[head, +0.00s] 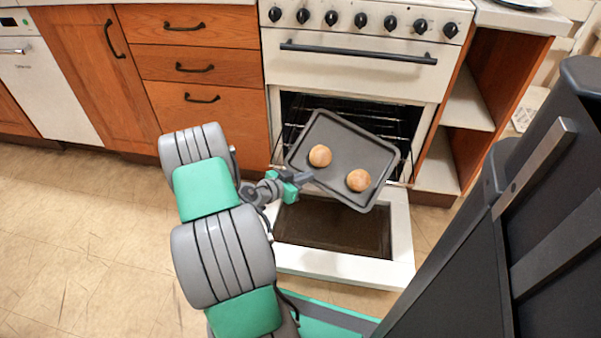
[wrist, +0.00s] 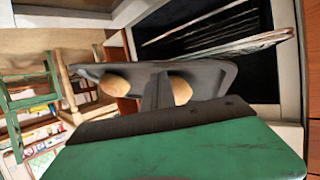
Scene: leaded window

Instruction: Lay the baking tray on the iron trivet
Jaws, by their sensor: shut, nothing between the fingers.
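The dark grey baking tray (head: 342,150) lies turned at an angle at the mouth of the open oven, its near part out over the lowered door. Two round buns, one at the left (head: 320,156) and one at the right (head: 358,180), sit on it. I cannot tell what bears its weight. My gripper (head: 308,177) is at the tray's near left edge, its fingers shut with nothing between them; whether they touch the tray is unclear. The wrist view shows the fingers (wrist: 158,88) in front of the tray (wrist: 208,73). I see no iron trivet.
The oven door (head: 345,267) is lowered flat below the tray. Wire racks show inside the oven (wrist: 215,35). Wooden drawers (head: 205,98) stand left of the stove, open shelves (head: 465,110) right. Tiled floor (head: 85,245) is clear at left. Chairs (wrist: 30,95) show in the wrist view.

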